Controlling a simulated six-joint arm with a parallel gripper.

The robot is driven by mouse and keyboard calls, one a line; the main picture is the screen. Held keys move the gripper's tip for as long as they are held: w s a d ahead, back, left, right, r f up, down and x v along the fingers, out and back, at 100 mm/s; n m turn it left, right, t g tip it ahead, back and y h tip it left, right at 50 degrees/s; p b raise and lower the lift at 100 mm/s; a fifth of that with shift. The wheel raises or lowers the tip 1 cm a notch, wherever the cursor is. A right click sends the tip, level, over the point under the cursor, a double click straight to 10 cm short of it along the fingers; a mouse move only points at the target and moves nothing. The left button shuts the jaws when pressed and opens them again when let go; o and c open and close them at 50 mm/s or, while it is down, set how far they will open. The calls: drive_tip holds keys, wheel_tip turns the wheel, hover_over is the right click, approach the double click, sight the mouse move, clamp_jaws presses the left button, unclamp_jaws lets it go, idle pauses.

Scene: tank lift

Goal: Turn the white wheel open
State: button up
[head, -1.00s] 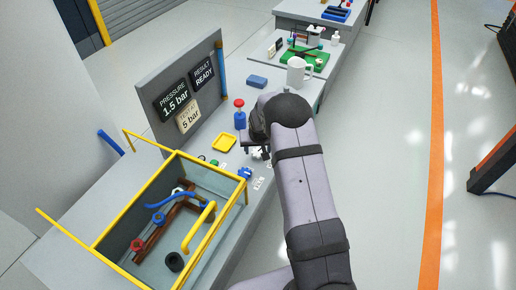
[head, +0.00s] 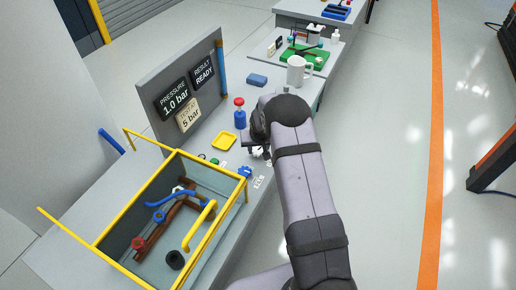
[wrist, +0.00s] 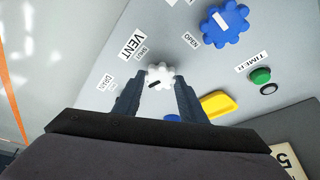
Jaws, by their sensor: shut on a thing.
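The white wheel (wrist: 160,72) is a small knobbed wheel on the grey bench panel, with a dark mark on its face. It stands by the VENT label (wrist: 133,43), with a small SHUT label beside it. My gripper (wrist: 160,82) has its two dark fingers on either side of the wheel and is shut on it. In the head view my gripper (head: 257,146) is at the bench's right edge, and my arm hides most of the wheel. The display panel (head: 164,88) reads PRESSURE 1.0 bar and RESULT READY.
A blue wheel (wrist: 224,22) with a white mark sits close by on the panel. A green button (wrist: 260,75) and a yellow tray (wrist: 216,104) are near. The yellow-framed tank (head: 213,231) stands in front. A blue bottle (head: 240,118) and white mug (head: 297,73) stand farther back.

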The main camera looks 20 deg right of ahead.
drive_tip(key=shift+n, duration=0.4)
drive_tip(key=shift+d+f+n+y+b, duration=0.15)
drive_tip(key=shift+n+y+b, duration=0.3)
drive_tip(key=shift+n, duration=0.25)
drive_tip(key=shift+b, duration=0.3)
drive_tip(key=shift+n, duration=0.3)
drive_tip(key=o, duration=1.1)
drive_tip(key=shift+c, duration=0.2)
drive_tip(key=shift+r, duration=0.25)
drive_tip(key=b+v, duration=0.2)
drive_tip(key=v, duration=0.5)
drive_tip(key=shift+s, duration=0.2)
